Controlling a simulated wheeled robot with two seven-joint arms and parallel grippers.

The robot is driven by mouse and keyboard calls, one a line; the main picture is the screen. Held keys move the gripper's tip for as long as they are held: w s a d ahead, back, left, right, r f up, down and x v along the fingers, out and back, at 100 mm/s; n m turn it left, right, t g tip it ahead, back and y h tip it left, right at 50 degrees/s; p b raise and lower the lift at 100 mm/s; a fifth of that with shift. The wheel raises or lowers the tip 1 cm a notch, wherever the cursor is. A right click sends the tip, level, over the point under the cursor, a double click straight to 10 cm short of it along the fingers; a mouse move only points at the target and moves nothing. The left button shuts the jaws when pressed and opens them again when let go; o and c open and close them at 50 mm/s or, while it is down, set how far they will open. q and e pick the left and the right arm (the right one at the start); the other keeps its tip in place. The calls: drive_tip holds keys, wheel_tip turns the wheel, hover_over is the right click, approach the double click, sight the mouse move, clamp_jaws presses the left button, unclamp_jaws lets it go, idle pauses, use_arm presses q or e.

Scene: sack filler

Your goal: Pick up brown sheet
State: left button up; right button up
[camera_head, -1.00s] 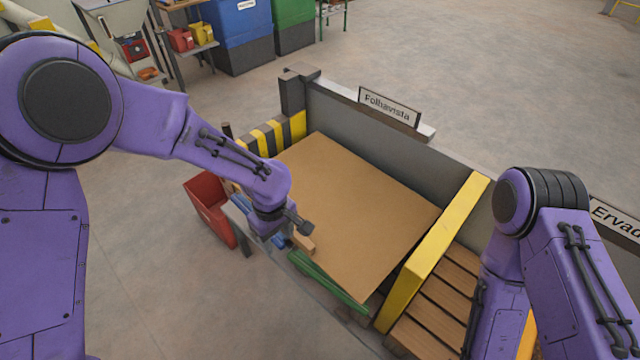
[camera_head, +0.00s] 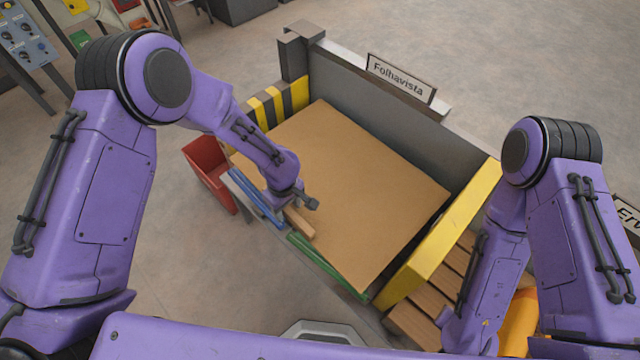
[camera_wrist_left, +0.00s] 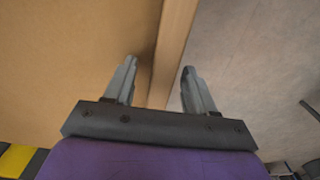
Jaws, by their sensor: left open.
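The brown sheet (camera_head: 350,180) is a large flat tan rectangle lying in the bay labelled Folhavista. In the left wrist view it fills the left side (camera_wrist_left: 70,60). My left gripper (camera_head: 305,202) is over the sheet's near-left edge, beside a small wooden block (camera_head: 299,223). In the left wrist view its two fingers (camera_wrist_left: 158,82) are apart, one over the sheet side and one over the floor side. A tan edge strip runs between them; I cannot tell whether they touch it. My right arm shows at the right, but its gripper is out of view.
A grey wall with the Folhavista sign (camera_head: 401,79) stands behind the sheet. A yellow divider (camera_head: 440,235) bounds it on the right, with a wooden pallet (camera_head: 430,300) beyond. Blue bars (camera_head: 255,197), green bars (camera_head: 325,265) and a red bin (camera_head: 208,170) sit along the near side.

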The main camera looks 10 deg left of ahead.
use_arm(q)
drive_tip(key=shift+f, duration=0.25)
drive_tip(key=shift+s+r, duration=0.2)
drive_tip(key=shift+s, duration=0.05)
drive_tip(key=c, duration=0.5)
drive_tip(key=shift+w, duration=0.1)
clamp_jaws()
idle(0.4)
